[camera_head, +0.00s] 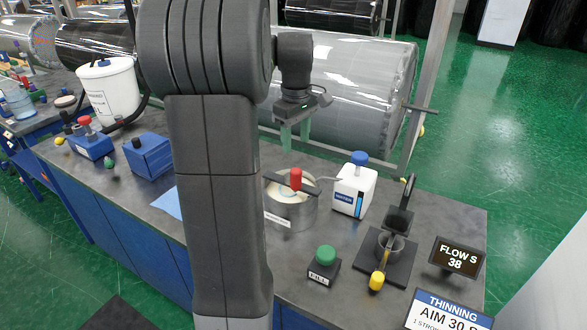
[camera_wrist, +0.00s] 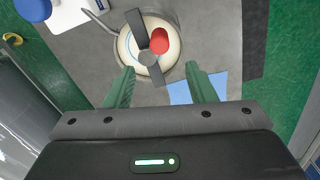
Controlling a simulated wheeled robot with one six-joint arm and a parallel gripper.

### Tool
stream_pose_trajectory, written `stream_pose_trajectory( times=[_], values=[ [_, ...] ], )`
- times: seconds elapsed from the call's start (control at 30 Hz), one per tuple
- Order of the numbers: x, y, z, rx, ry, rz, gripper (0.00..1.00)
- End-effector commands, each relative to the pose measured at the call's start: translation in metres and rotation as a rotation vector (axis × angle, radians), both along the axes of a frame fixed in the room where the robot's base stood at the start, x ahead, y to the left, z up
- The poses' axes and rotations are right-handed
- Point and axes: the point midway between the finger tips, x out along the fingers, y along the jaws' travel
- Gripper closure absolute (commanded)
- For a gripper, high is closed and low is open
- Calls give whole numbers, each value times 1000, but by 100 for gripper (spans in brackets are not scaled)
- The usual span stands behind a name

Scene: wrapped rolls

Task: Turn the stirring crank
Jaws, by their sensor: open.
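The stirring crank is a dark bar across a round metal pot (camera_head: 291,214), with an upright red knob (camera_head: 296,179) near its middle in the head view. In the wrist view the crank bar (camera_wrist: 137,30) crosses the cream contents of the pot, and the red knob (camera_wrist: 159,41) stands beside the hub (camera_wrist: 148,58). My gripper (camera_head: 294,135) is above the pot, pointing down, apart from the knob. In the wrist view its green fingers (camera_wrist: 158,85) are spread with nothing between them. My arm hides part of the bench left of the pot.
A white water jug (camera_head: 354,188) with a blue cap stands close right of the pot. A green button box (camera_head: 324,264), a cup stand (camera_head: 385,255) and a flow display (camera_head: 457,257) are nearer the front right. A large wrapped roll (camera_head: 350,90) lies behind the bench.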

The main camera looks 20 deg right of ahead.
Motion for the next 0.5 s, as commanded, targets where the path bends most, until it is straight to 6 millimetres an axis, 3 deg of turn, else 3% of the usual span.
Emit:
stream_pose_trajectory(
  times=[0.3,0.5],
  values=[
    [-1,0,-68,2,5,1,50],
    [0,0,-95,1,2,1,50]
  ],
)
